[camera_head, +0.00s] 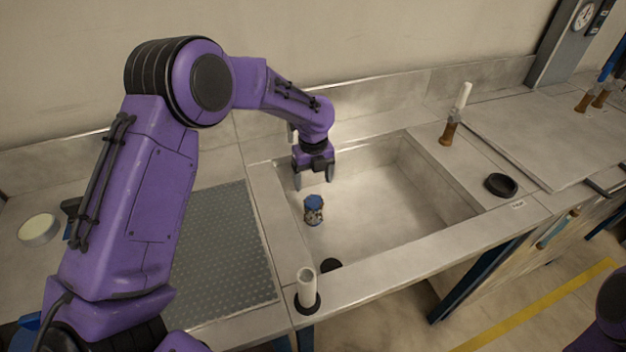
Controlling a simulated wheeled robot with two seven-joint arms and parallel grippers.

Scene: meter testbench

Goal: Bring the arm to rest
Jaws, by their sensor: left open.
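My left arm (160,190) is purple and comes in from the left, bent at a high elbow and reaching over the sink. My left gripper (315,184) points down with its two fingers apart and nothing between them. It is above the back left part of the sink basin (390,200). A small meter (314,210) with a blue top and a brownish body is in the basin, just below the gripper and apart from it. At the bottom right edge a purple part of my body shows, but my right gripper does not.
A white tube (306,288) stands upright at the sink's front left rim. A ribbed mat (220,255) lies left of the sink, with a white round lid (38,229) further left.

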